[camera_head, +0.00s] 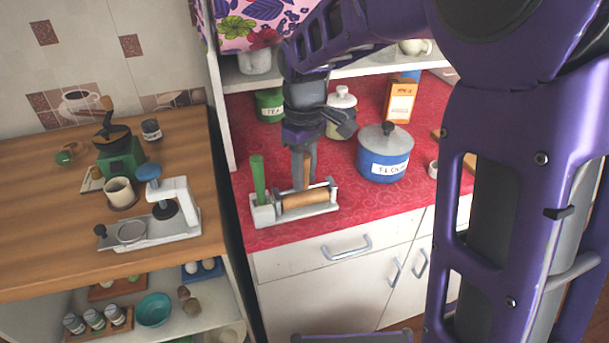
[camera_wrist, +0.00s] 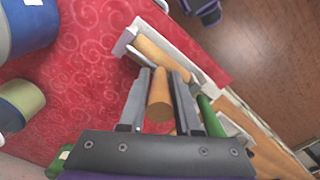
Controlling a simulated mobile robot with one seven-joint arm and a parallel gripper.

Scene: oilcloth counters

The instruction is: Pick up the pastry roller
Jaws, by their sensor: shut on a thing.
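The pastry roller (camera_head: 308,198) has a wooden cylinder lying level and a wooden handle standing up from it. Its cylinder sits at a pale stand (camera_head: 263,217) near the front edge of the red counter; I cannot tell whether it is clear of the stand. My gripper (camera_head: 303,178) points down and is shut on the handle. In the wrist view the handle (camera_wrist: 159,98) lies between the two fingers of my gripper (camera_wrist: 161,78), with the cylinder beyond the fingertips. A tool with a green handle (camera_head: 258,178) stands upright in the stand's left end.
A blue lidded pot (camera_head: 385,155) stands to the right on the red counter (camera_head: 350,205). A white-lidded jar (camera_head: 341,115), a green tea tin (camera_head: 270,104) and an orange box (camera_head: 400,100) stand behind. A wooden counter (camera_head: 50,215) with a grinder (camera_head: 121,155) is at left.

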